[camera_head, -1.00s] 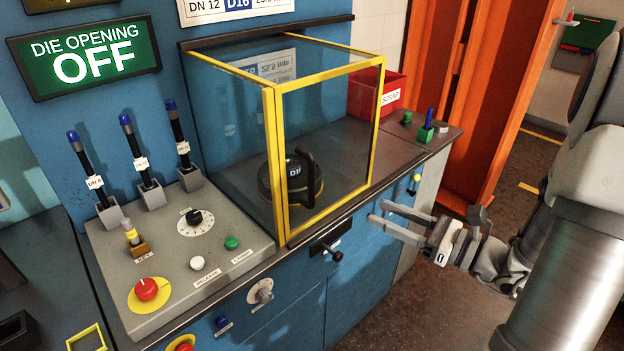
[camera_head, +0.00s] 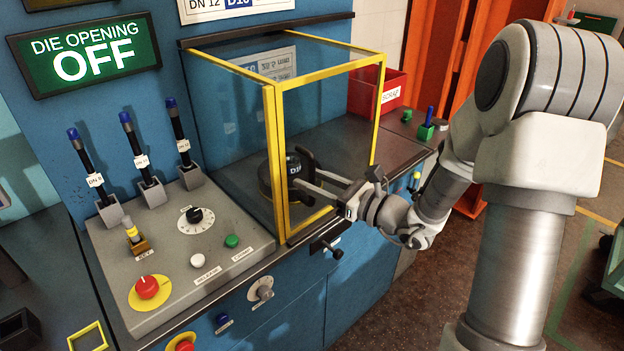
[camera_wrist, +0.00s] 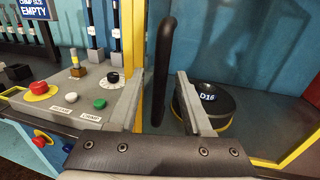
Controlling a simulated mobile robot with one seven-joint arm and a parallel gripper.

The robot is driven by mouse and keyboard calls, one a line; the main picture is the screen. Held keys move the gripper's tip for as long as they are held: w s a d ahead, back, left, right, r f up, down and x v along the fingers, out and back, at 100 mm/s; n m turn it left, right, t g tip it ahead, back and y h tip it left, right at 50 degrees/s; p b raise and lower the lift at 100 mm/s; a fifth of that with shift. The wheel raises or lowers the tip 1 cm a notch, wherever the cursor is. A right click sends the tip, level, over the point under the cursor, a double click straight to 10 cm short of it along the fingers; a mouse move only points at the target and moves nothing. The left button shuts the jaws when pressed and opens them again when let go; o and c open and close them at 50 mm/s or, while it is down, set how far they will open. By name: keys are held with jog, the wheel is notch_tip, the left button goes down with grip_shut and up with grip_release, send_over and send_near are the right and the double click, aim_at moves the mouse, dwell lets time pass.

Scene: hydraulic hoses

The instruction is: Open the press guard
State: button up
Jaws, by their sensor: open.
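The press guard (camera_head: 279,150) is a clear box with a yellow frame on the bench. Its front pane appears shut, flush in the frame. A black upright bar handle (camera_head: 309,170) stands out from that pane. My gripper (camera_head: 307,188) is open at the handle, in front of the pane. In the wrist view the handle (camera_wrist: 163,65) rises between my two spread fingers (camera_wrist: 163,78); I cannot tell whether either touches it. A round black die marked D16 (camera_wrist: 207,98) with a yellow base ring sits inside, behind the glass.
The control panel (camera_head: 160,291) with buttons, dial and red emergency stop is left of the guard. Black levers (camera_head: 137,155) stand behind it. A red scrap bin (camera_head: 391,87) is at the back right. A black knob (camera_head: 337,254) juts from the bench front below my gripper.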

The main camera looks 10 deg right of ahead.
jog(key=shift+w+a, duration=0.15)
jog(key=shift+c, duration=0.2)
grip_shut()
dwell(1.2)
